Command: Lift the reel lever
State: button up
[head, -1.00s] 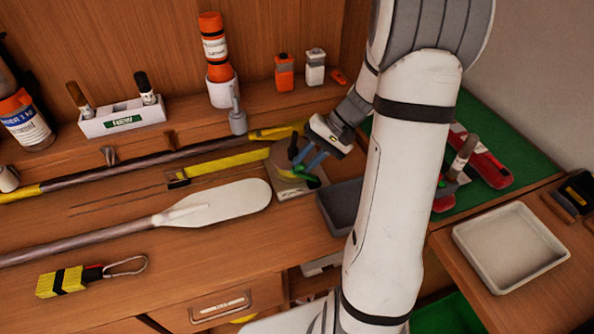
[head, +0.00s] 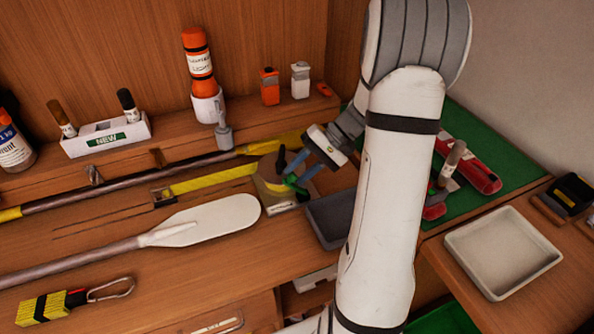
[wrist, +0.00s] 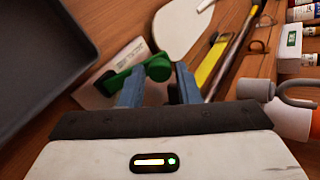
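The reel (head: 270,187) sits on a pale base plate on the bench, at the end of the yellow tape (head: 215,179). Its green lever (head: 291,182) is at my gripper (head: 296,178), whose blue-grey fingers point down at it. The fingers are apart, with a gap visible on the right side. Contact on the left finger cannot be told. My gripper hides part of the reel in the head view.
A dark grey bin (head: 331,217) stands just right of the reel. A white paddle (head: 215,220) lies to its left, and a pole (head: 130,183) runs behind. A grey hook (head: 223,133) rises behind the reel. A pale tray (head: 503,252) is at right.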

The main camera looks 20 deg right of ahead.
jog(key=o, duration=0.3)
jog(key=v, duration=0.7)
jog(key=shift+d+r+b, duration=0.25)
jog(key=shift+d+b, duration=0.1)
jog(key=s+a+r+n+t+h, duration=0.2)
jog(key=s+a+r+n+h, duration=0.1)
jog(key=s+a+h, duration=0.6)
jog(key=s+a+n, duration=0.1)
jog(key=s+a, duration=0.3)
jog(key=s, duration=0.1)
jog(key=shift+h, duration=0.4)
jog(key=shift+s+a+r+t, duration=0.1)
jog(key=shift+s+a+t, duration=0.15)
jog(key=shift+s, duration=0.25)
jog(key=shift+c, duration=0.6)
jog(key=shift+s, duration=0.15)
jog(key=shift+c, duration=0.4)
